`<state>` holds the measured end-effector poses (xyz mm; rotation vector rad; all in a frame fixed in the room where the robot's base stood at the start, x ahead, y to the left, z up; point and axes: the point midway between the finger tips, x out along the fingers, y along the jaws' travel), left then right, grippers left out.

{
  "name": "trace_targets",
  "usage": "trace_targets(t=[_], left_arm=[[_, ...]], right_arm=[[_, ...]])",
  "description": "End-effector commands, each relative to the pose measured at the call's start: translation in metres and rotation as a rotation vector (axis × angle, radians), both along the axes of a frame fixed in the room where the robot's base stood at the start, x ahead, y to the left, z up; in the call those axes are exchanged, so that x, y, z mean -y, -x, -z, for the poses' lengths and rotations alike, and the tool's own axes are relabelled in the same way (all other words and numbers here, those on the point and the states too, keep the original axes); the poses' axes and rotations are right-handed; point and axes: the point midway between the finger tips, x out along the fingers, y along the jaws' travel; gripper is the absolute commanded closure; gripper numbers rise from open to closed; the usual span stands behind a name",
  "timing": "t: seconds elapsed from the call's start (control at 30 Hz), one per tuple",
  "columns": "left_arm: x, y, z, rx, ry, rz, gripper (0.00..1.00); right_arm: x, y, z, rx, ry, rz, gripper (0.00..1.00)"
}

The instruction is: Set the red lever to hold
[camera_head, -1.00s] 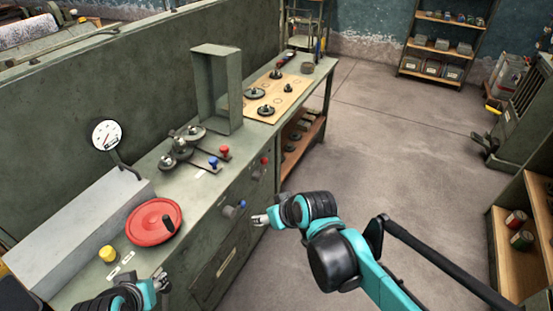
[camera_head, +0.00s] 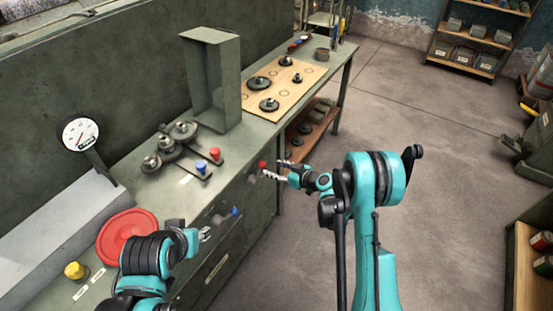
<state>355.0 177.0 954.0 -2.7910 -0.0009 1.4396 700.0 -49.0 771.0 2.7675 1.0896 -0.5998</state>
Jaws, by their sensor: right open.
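A red-tipped lever (camera_head: 262,165) sticks out from the front face of the green workbench. My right gripper (camera_head: 278,165) is open beside it, with its fingers pointing toward the bench front; I cannot tell whether a finger touches the lever. A blue-tipped lever (camera_head: 235,211) sits lower and nearer on the same face. My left gripper (camera_head: 206,234) is over the near part of the bench, by the front edge; its finger gap is too small to read. The lever's markings are not readable.
On the bench top are a red peg (camera_head: 214,153), a blue peg (camera_head: 201,168), a gear cluster (camera_head: 171,148), a red disc (camera_head: 122,232), a yellow knob (camera_head: 74,270), a dial gauge (camera_head: 78,134) and a gear board (camera_head: 290,95).

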Motion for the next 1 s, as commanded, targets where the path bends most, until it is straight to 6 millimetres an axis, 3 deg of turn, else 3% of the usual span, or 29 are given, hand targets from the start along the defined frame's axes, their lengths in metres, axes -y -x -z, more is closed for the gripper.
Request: trace_targets(t=[0.23, 0.6, 1.0], left_arm=[[0.000, 0.000, 0.006, 0.000, 0.000, 0.000, 0.60], [0.000, 0.000, 0.025, 0.000, 0.000, 0.000, 0.60], [0.000, 0.000, 0.026, 0.000, 0.000, 0.000, 0.60]], right_arm=[[-0.010, -0.010, 0.017, 0.020, -0.005, -0.010, 0.48], [-0.046, -0.048, 0.039, 0.018, -0.004, -0.009, 0.48], [-0.051, -0.054, 0.040, 0.018, -0.005, -0.007, 0.51]])
